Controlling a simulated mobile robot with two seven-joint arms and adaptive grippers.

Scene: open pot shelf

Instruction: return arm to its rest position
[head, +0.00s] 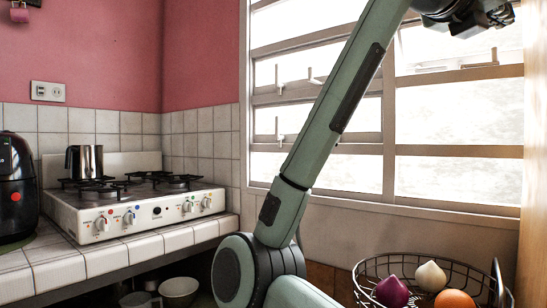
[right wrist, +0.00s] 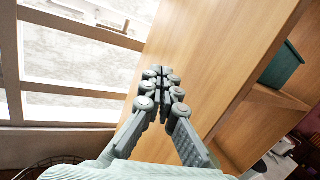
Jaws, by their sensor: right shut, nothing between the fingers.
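My right arm (head: 330,130) rises from the bottom middle of the head view to the top right, in front of the window. My right gripper (head: 497,18) is partly cut off at the top edge there. In the right wrist view the right gripper (right wrist: 158,72) has its fingers together, with nothing between them. It points toward a wooden panel, and I cannot tell how far off that is. My left gripper is in neither view.
A tiled counter with a white stove (head: 140,205), a metal pot (head: 85,161) and a black appliance (head: 17,185) stands at left. A wooden panel (head: 535,150) bounds the right; a green box (right wrist: 282,66) sits on a shelf.

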